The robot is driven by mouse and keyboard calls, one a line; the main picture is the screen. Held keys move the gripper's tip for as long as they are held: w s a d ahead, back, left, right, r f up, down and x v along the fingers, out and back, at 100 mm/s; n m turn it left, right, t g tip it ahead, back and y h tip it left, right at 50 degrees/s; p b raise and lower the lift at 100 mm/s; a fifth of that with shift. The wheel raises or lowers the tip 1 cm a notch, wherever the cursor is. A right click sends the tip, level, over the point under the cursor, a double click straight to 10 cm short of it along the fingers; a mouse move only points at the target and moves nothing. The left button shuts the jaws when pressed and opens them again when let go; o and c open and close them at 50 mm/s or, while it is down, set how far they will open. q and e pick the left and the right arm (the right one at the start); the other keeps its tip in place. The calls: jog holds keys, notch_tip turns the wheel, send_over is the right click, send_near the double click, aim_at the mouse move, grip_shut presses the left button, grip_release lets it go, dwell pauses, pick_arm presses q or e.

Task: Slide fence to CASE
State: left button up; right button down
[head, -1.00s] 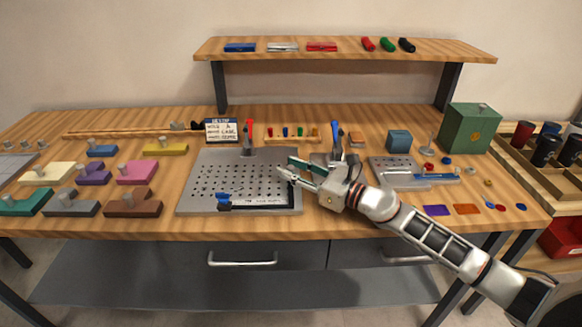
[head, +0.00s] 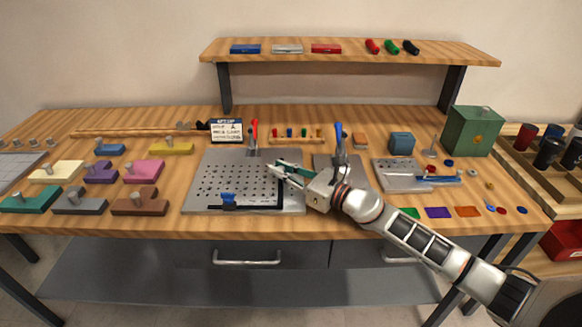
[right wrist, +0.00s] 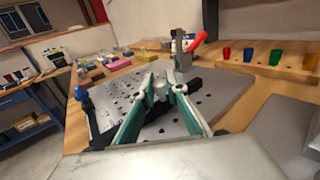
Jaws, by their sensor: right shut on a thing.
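The fence (head: 281,194) is a black L-shaped piece on the grey perforated plate (head: 205,170). One arm runs along the plate's front edge, the other toward the back at the right. A blue clamp (head: 228,198) sits on the front arm. My right gripper (head: 272,170) is over the plate's right half, at the fence's back end. In the right wrist view its green-lined fingers (right wrist: 160,105) are shut on a grey round knob (right wrist: 160,88), with black fence parts beside it. I cannot read a CASE mark on the plate. My left gripper is out of view.
A red-handled toggle clamp (head: 253,140) stands at the plate's back edge and a blue-handled one (head: 339,145) to the right. A sign (head: 226,130) stands behind. Coloured knobbed blocks (head: 140,201) fill the left. A green box (head: 472,130) stands right.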

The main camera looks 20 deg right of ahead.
jog(key=c, duration=2)
grip_release()
jog(key=shift+d, duration=0.1)
jog(key=v, duration=1.2)
